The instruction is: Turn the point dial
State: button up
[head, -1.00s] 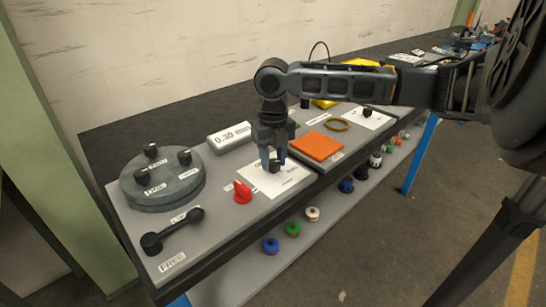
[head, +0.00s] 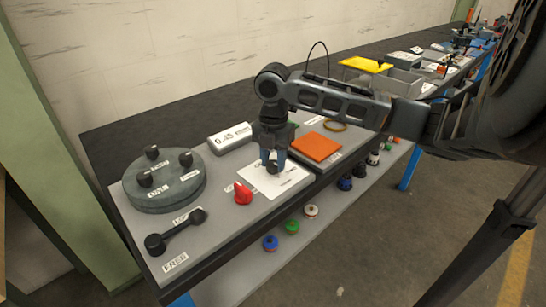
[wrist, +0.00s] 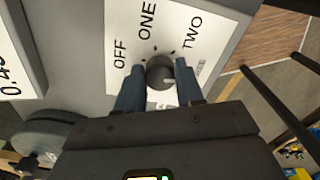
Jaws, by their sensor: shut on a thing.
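The dial (wrist: 160,73) is a small dark round knob with a pale mark, on a white card (wrist: 222,20) printed OFF, ONE and TWO. In the wrist view the pale mark is on the knob's right side, towards TWO. My gripper (wrist: 160,92) is shut on the knob, with one blue-grey finger on each side. In the head view my gripper (head: 273,163) points down at the white card (head: 285,184), and its fingers partly hide the knob. A display box (head: 229,137) behind the card reads about 0.45.
A red pointed knob (head: 243,194) is just left of the card. A round grey plate with black knobs (head: 164,190) and a black lever (head: 176,231) are further left. An orange pad (head: 316,147) is to the right. Several coloured knobs line the lower shelf.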

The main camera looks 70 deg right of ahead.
aim_at(273, 162)
jog(key=shift+m, duration=0.9)
jog(key=o, duration=1)
jog(key=shift+o, duration=0.2)
jog(key=shift+r, duration=3.9)
